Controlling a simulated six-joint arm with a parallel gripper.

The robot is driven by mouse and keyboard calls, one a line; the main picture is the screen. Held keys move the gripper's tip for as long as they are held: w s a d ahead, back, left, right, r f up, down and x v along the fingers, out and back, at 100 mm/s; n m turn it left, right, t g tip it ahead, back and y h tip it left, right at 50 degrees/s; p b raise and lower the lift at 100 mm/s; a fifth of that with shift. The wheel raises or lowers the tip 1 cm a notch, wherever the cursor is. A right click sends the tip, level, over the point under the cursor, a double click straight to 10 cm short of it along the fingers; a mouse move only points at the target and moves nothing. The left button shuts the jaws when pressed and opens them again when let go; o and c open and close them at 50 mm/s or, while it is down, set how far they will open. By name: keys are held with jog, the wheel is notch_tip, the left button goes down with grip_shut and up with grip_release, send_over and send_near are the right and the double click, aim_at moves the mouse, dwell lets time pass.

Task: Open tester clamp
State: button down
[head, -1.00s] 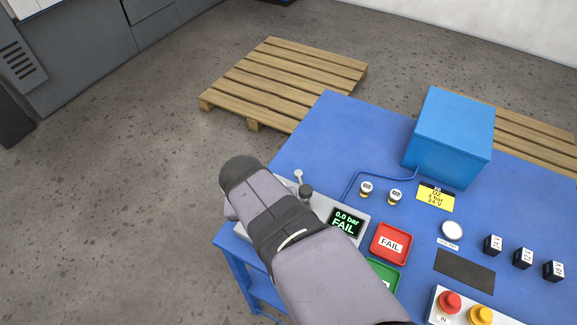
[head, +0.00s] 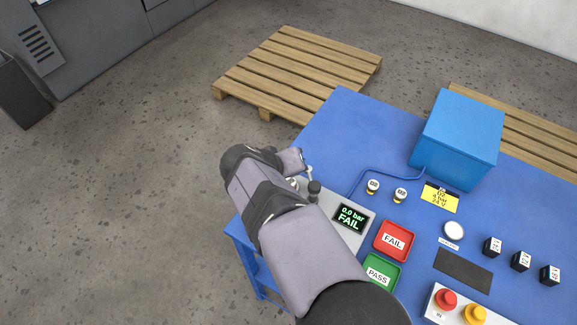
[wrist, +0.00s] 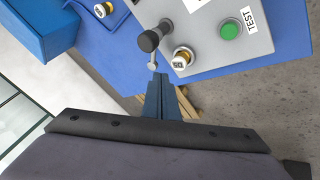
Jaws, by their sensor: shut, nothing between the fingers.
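The tester (head: 352,240) is a grey box at the left end of the blue bench; its display (head: 350,216) reads 0.0 bar FAIL. Its clamp has a black knob (head: 315,187) and a thin light lever (head: 309,172). In the wrist view the clamp's black knob (wrist: 148,40) and light lever (wrist: 152,62) stand just beyond my fingertips. A valve with a white-and-gold top (wrist: 182,58) sits beside the clamp on the tester. My gripper (wrist: 162,77) is shut and empty, its tips close to the lever's end; I cannot tell if they touch. In the head view my arm hides the fingers.
The green TEST button (wrist: 229,30) is on the tester. A red FAIL tray (head: 394,240) and green PASS tray (head: 380,271) lie right of it. Two small valves (head: 373,187) and a blue box (head: 457,138) stand farther back.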

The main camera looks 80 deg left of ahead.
aim_at(311, 172)
jog(key=p+x, duration=0.2)
jog(key=x, duration=0.4)
jog(key=shift+w+f, duration=0.15)
jog(key=shift+f, duration=0.05)
dwell(0.4)
jog(key=shift+w+a+f+b, duration=0.15)
jog(key=shift+w+b, duration=0.15)
jog(key=shift+b, duration=0.7)
jog(key=shift+w+a+b, duration=0.1)
jog(key=shift+w+b, duration=0.2)
jog(key=shift+b, duration=0.6)
jog(key=shift+w+a+f+b, duration=0.15)
jog(key=shift+w+a+b, duration=0.25)
jog(key=shift+b, duration=0.4)
jog(key=shift+w+d+r+b, duration=0.1)
jog(key=shift+w+b, duration=0.3)
jog(key=shift+b, duration=0.2)
jog(key=shift+w+d+r+b, duration=0.1)
jog(key=shift+w+r+b, duration=0.05)
jog(key=shift+w+b, duration=0.4)
jog(key=shift+r, duration=0.1)
jog(key=shift+s, duration=0.1)
